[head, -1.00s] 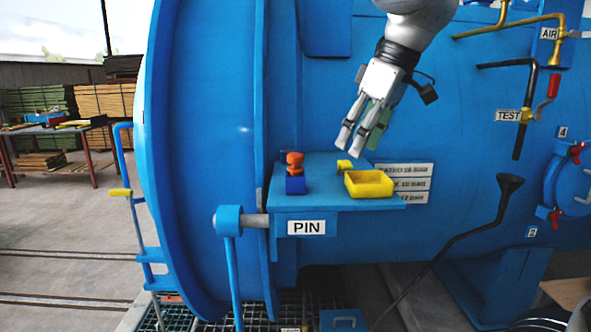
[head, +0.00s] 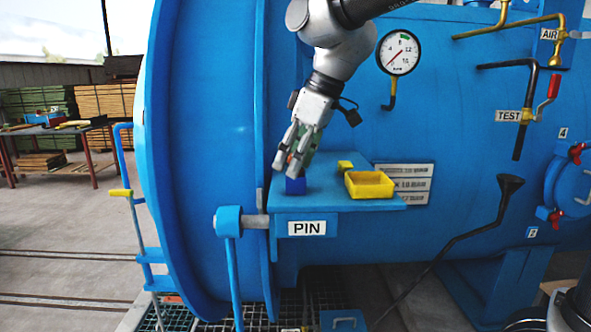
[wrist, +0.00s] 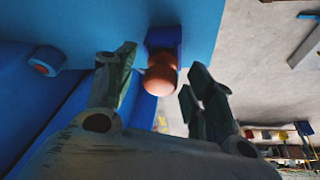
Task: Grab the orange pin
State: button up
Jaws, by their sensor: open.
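The orange pin (wrist: 161,76) shows in the wrist view as a round orange knob on a blue block (wrist: 164,37). It lies between and a little beyond the fingers of my gripper (wrist: 158,85), which are spread apart with nothing held. In the head view my gripper (head: 290,168) points down over the left part of the blue shelf (head: 345,198). It hides the orange knob there. The blue block (head: 295,186) shows just below the fingertips. I cannot tell whether a finger touches the knob.
A yellow tray (head: 369,191) and a small yellow block (head: 345,166) sit on the shelf to the right. A PIN label (head: 307,228) is on the shelf's front. The large blue vessel wall stands close behind. A pressure gauge (head: 398,53) is at upper right.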

jog(key=c, duration=1.1)
jog(key=shift+r, duration=0.1)
jog(key=shift+c, duration=0.2)
